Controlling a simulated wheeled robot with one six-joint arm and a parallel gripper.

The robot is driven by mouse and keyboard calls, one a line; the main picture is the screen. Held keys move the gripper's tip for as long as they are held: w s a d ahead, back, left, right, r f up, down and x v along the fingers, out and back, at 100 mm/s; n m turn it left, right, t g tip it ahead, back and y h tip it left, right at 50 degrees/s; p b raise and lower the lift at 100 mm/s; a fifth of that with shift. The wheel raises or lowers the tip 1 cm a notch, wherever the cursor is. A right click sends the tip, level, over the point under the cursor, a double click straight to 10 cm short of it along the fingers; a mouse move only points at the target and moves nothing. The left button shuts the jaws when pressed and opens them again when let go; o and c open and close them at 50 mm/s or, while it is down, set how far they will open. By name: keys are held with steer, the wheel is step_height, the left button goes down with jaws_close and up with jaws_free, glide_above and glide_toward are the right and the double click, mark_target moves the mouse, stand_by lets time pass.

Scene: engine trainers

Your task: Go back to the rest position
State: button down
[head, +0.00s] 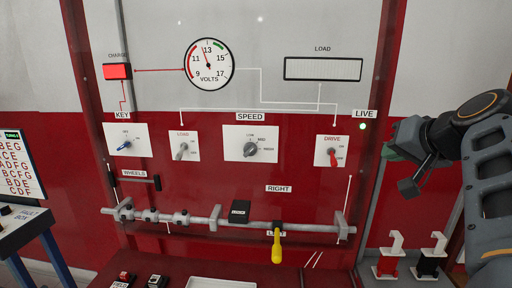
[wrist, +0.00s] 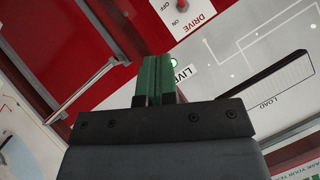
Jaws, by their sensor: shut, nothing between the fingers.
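My gripper (head: 396,152) is at the right of the trainer panel in the head view, near the LIVE lamp (head: 362,126) and in front of the red frame post. In the wrist view its green fingers (wrist: 158,78) are together, with nothing between them. The red DRIVE switch (head: 332,157) is left of the gripper and apart from it. It also shows in the wrist view (wrist: 182,5), upside down. The LIVE lamp is lit green and shows just beyond the fingertips in the wrist view (wrist: 174,63).
The panel has a volt meter (head: 209,64), a blue key switch (head: 124,146), a speed knob (head: 250,149) and a grey rail (head: 200,221) with a yellow handle (head: 276,245). Red and black hooked blocks (head: 388,265) stand below my arm. A fault box (head: 30,225) stands at left.

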step_height(320, 180, down, 16)
steer(key=s+a+m+g+h+p, duration=0.1)
steer(key=s+a+g+p, duration=0.1)
steer(key=g, duration=0.3)
steer(key=s+a+f+n+g+p, duration=0.1)
steer(key=s+a+f+n, duration=0.2)
steer(key=a+f, duration=0.2)
steer(key=s+a+f+n+g+p, duration=0.2)
steer(key=a+f, duration=0.4)
steer(key=a, duration=0.3)
steer(key=shift+s+n, duration=0.8)
steer(key=shift+s, duration=0.4)
steer(key=shift+a, duration=0.1)
